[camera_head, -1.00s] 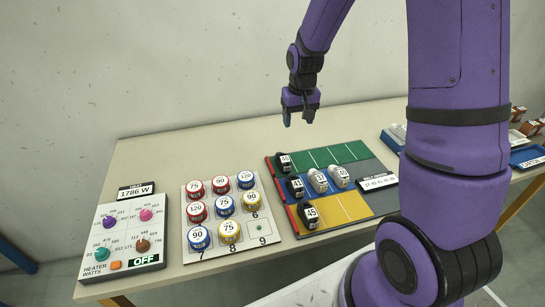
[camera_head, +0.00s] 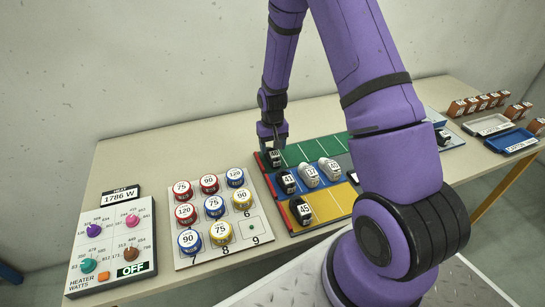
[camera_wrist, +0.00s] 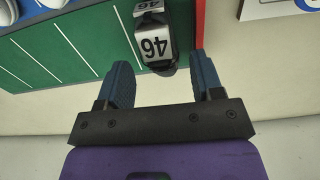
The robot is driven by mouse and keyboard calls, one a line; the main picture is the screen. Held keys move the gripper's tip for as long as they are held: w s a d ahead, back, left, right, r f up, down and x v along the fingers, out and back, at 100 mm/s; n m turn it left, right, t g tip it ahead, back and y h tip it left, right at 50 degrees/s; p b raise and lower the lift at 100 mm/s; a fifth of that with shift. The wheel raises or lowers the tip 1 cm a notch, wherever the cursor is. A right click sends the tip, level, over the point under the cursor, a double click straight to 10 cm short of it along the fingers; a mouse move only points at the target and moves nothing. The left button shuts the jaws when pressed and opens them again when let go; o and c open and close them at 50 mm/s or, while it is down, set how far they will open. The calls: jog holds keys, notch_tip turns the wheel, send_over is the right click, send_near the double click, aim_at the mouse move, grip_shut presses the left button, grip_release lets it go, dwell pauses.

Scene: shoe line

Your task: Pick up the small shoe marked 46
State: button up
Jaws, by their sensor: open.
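The small shoe marked 46 (camera_wrist: 155,46) is black with a white label, and it sits on the green strip of the board near the red edge. In the head view the shoe (camera_head: 274,157) is at the left end of the green strip, just under my gripper (camera_head: 272,138). In the wrist view my gripper (camera_wrist: 162,80) is open, with one blue finger on either side of the shoe's near end. The fingertips look close to the shoe, but I cannot tell whether they touch it. Part of the shoe lies beyond the top edge of the wrist view.
Black shoes 41 (camera_head: 287,181) and 45 (camera_head: 301,211) and grey shoes (camera_head: 310,175) stand on the blue and yellow strips. A panel of numbered round tins (camera_head: 209,184) is to the left, beside a heater box (camera_head: 112,245). Bare table lies behind the board.

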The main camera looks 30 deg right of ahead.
aim_at(273, 150)
jog(key=shift+d+f, duration=0.1)
jog(key=shift+f, duration=2.55)
jog(key=c, duration=0.7)
jog(key=shift+r, duration=0.1)
